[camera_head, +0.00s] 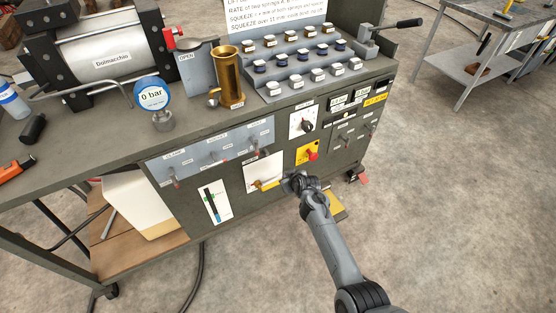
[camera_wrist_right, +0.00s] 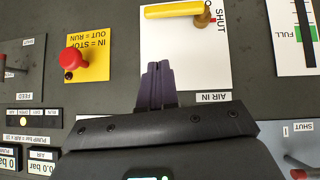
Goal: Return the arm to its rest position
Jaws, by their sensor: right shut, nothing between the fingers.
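My right arm (camera_head: 335,250) reaches in from the bottom right of the head view. Its gripper (camera_head: 294,184) is at the bench's front panel, just right of the yellow-handled AIR IN valve (camera_head: 265,184). In the right wrist view the dark fingers of my right gripper (camera_wrist_right: 157,82) are together with nothing between them. The yellow valve handle (camera_wrist_right: 172,11) lies sideways beyond the fingertips, apart from them. The fingers overlap the lower left edge of the valve's white plate (camera_wrist_right: 190,60). My left gripper is not in view.
A red stop knob (camera_wrist_right: 74,59) on a yellow plate (camera_head: 308,153) is near my gripper. The bench (camera_head: 130,148) carries a cylinder (camera_head: 110,50), a 0 bar gauge (camera_head: 153,94), a brass tube (camera_head: 228,78) and spring racks. Floor (camera_head: 440,220) to the right is clear.

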